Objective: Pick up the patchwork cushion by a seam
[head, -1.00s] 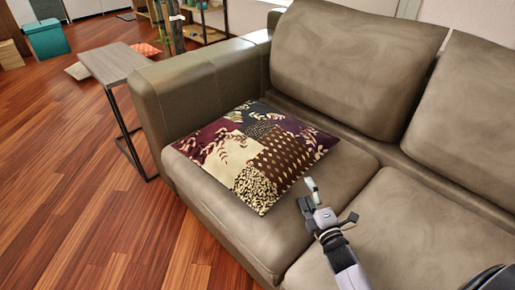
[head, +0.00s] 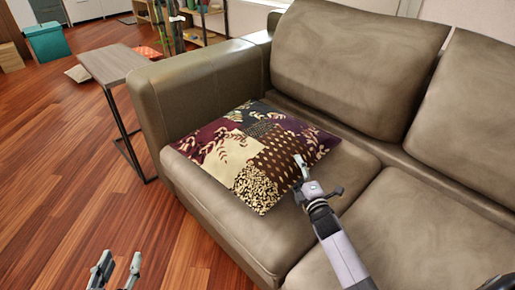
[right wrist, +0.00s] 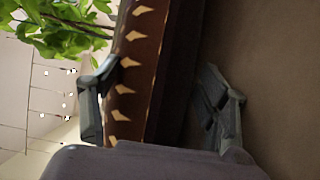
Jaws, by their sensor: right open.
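The patchwork cushion (head: 262,152) lies flat on the left seat of the sofa in the head view, with dark, purple and cream patches. My right gripper (head: 299,173) is open at the cushion's right front edge. In the right wrist view the cushion's brown spotted edge (right wrist: 136,72) lies between the two spread fingers of the right gripper (right wrist: 160,92). One finger is on the cushion's outer face side and the other is over the sofa side; contact is not clear. My left gripper (head: 117,268) is open and empty over the floor at the bottom left.
The brown leather sofa (head: 405,235) fills the right, with its armrest (head: 200,85) behind and left of the cushion. A small side table (head: 115,62) stands left of the armrest. A teal bin (head: 47,42) is far back.

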